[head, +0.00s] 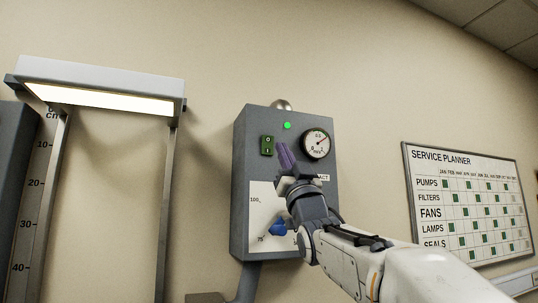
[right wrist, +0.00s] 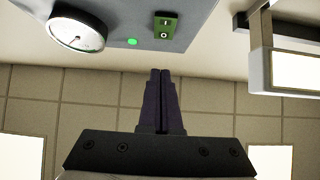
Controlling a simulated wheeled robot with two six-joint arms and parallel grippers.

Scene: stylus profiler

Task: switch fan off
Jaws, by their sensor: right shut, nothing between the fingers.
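The grey fan control box (head: 242,170) is mounted on the wall in the head view. Its green rocker switch (head: 267,145), marked O and I, is at the upper left of its face; it also shows in the right wrist view (right wrist: 166,26). A green lamp (head: 287,125) glows above and right of the switch. My right gripper (head: 284,148) is shut and empty, its purple fingers pointing up between switch and gauge in the head view. In the right wrist view its tips (right wrist: 160,72) appear apart from the switch. My left gripper is not in view.
A round gauge (head: 315,145) is right of the switch. A lit lamp frame (head: 100,85) stands at left, and a service planner board (head: 465,210) hangs at right.

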